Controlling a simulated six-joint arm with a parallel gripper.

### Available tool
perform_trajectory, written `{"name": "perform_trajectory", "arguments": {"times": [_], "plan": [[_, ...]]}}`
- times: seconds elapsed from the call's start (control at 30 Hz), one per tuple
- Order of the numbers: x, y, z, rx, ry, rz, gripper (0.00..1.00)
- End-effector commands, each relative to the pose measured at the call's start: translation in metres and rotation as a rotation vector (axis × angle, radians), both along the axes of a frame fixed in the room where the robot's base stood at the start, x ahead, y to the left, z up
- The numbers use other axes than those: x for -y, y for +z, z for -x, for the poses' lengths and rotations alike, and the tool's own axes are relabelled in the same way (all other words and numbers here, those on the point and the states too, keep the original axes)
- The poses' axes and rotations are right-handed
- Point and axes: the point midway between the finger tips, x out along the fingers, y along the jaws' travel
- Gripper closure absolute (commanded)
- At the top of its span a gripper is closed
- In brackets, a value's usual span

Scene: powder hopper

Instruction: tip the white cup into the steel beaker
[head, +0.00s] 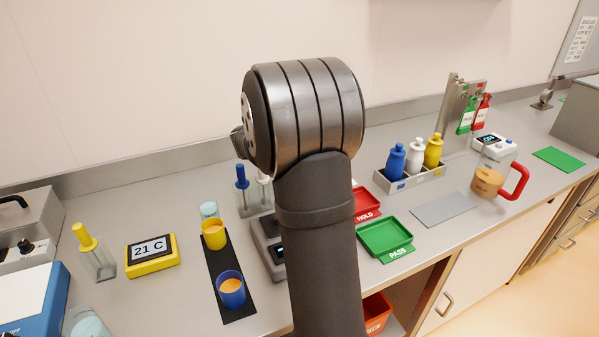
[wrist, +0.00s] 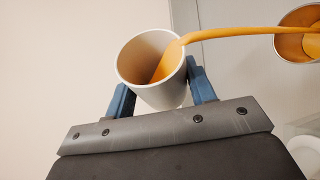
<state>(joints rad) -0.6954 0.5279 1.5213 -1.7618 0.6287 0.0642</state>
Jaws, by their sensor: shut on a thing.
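The white cup (wrist: 163,95) shows in the wrist view, tilted, with its mouth towards the camera and orange powder inside. My gripper (wrist: 158,77) is shut on it, a blue finger on each side. An orange stream (wrist: 235,32) runs from the cup's rim to the right, into the steel beaker (wrist: 296,17) at the upper right edge. Orange powder shows inside the beaker, which is partly cut off by the frame. In the head view my arm hides the gripper, the cup and the beaker.
In the head view, a yellow cup (head: 214,240) and a blue cup (head: 231,293) stand on a black strip left of my arm. Right of it are a green PASS tray (head: 386,237), a red HOLD tray (head: 367,203), a bottle rack (head: 410,183) and a red-handled jug (head: 491,173).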

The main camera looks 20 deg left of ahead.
Motion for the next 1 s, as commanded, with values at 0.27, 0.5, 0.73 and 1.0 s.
{"name": "perform_trajectory", "arguments": {"times": [0.27, 0.5, 0.73, 1.0], "plan": [[0.0006, 0.0015, 0.0001, 0.008, 0.0, -0.029, 0.74], [0.0011, 0.0027, 0.0002, 0.014, -0.001, -0.055, 0.74], [0.0014, 0.004, 0.0002, 0.021, -0.001, -0.08, 0.74], [0.0017, 0.0053, 0.0004, 0.028, 0.0, -0.108, 0.74]]}}
